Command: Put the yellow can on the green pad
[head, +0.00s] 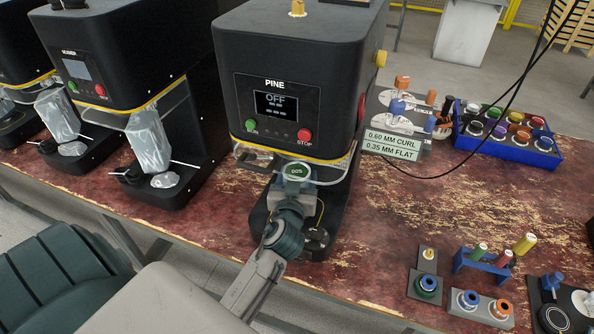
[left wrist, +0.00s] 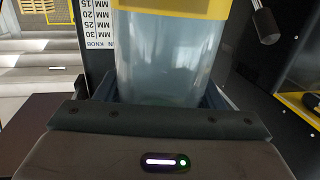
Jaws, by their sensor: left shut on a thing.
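My left gripper (head: 293,190) is at the working opening of the black machine marked PINE (head: 285,90). It is shut on a see-through can with a yellow band near its top; the can fills the middle of the left wrist view (left wrist: 170,60). I cannot make out a green pad. My right gripper is out of view.
Two similar black machines stand at the left. A blue tray of coloured parts (head: 513,152) is at the back right. Metal blocks with ringed parts (head: 480,307) and a blue rack (head: 484,262) are at the front right. The tabletop right of PINE (head: 375,235) is clear.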

